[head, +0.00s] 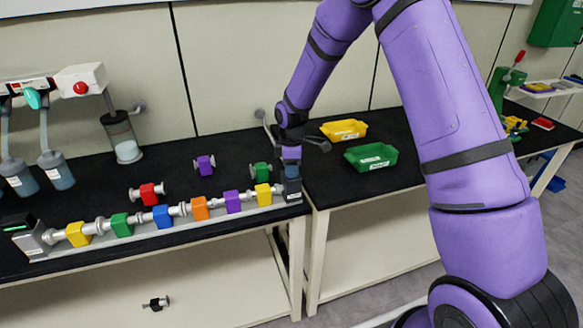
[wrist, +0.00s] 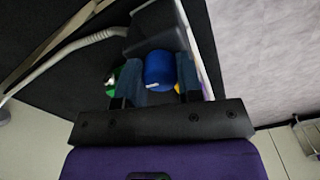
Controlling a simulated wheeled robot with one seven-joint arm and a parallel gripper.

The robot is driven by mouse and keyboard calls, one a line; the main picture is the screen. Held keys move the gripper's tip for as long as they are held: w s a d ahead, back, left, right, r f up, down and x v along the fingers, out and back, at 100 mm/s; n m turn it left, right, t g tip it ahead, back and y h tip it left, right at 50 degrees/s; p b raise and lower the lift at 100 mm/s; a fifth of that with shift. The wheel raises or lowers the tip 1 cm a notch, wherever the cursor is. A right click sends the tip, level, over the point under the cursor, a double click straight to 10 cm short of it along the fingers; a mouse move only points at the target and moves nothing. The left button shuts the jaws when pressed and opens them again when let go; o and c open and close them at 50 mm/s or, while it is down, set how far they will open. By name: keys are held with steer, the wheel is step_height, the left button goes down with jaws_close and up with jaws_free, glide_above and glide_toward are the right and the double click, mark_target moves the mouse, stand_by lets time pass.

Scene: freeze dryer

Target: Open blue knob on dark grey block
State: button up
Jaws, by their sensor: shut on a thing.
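The dark grey block (head: 292,188) stands at the right end of the rail of coloured valves, near the bench's front edge. It also shows in the wrist view (wrist: 158,36). The blue knob (wrist: 160,70) lies between my gripper's (wrist: 160,80) two fingers in the wrist view. The fingers are shut on the knob from both sides. In the head view my gripper (head: 291,155) points down onto the top of the block, and the knob there is mostly hidden by it.
The rail holds several coloured valves, with a yellow one (head: 264,195) nearest the block. A loose green valve (head: 260,172) stands just behind. A green tray (head: 371,157) and a yellow tray (head: 344,130) sit to the right. The black bench between is clear.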

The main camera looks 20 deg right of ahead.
steer(key=m, duration=0.8)
steer(key=shift+m, duration=0.4)
steer(key=m, duration=0.4)
steer(key=shift+a+m, duration=0.1)
steer(key=shift+m, duration=1.8)
steer(key=o, duration=0.9)
